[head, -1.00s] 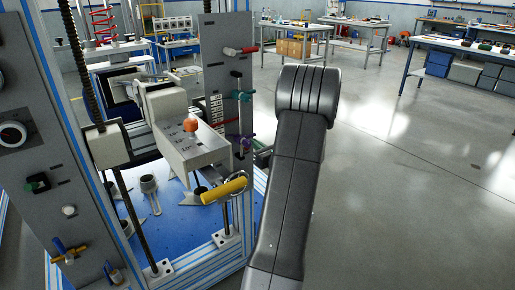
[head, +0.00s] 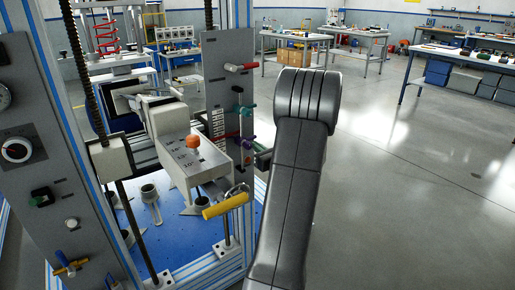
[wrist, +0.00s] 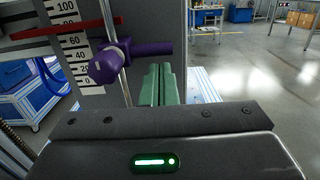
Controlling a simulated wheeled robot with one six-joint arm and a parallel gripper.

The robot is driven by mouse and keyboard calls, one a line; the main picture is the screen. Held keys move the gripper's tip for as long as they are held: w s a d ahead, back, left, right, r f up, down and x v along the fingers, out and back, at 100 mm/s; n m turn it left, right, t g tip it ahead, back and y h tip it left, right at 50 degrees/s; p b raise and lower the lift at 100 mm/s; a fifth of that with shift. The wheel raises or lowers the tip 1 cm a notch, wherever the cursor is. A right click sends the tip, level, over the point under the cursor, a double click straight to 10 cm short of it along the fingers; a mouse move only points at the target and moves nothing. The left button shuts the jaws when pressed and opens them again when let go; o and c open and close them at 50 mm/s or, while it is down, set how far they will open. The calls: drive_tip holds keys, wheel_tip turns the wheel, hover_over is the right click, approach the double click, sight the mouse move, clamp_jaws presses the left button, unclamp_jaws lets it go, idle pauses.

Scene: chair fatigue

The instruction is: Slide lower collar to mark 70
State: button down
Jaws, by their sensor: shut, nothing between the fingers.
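The lower collar (wrist: 108,62) is purple and sits on a thin upright rod beside the printed scale (wrist: 75,55). In the wrist view it appears left of my fingers, with a purple handle (wrist: 153,48) pointing right. A red bar (wrist: 60,30) crosses the scale near 80 as seen from here; how it joins the collar is unclear. My gripper (wrist: 158,84) has green fingers, shut and empty, just below and right of the handle. Whether they touch it cannot be told. In the head view the collar (head: 249,141) is small, below a teal collar (head: 244,111).
A red handle (head: 241,67) is on the panel above. A threaded column stands at left. Open floor (head: 400,200) lies to the right.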

drive_tip(key=s+d+f+b, duration=0.2)
drive_tip(key=s+d+f, duration=0.2)
drive_tip(key=s+d, duration=0.2)
drive_tip(key=s, duration=0.2)
drive_tip(key=shift+s+d, duration=0.15)
drive_tip(key=shift+s, duration=0.2)
drive_tip(key=shift+f, duration=0.1)
drive_tip(key=w+a+r+p, duration=0.2)
drive_tip(key=w+a+r, duration=0.1)
drive_tip(key=w+a, duration=0.3)
drive_tip(key=shift+w+a+r, duration=0.15)
drive_tip(key=shift+w+r, duration=0.1)
drive_tip(key=shift+w, duration=1.15)
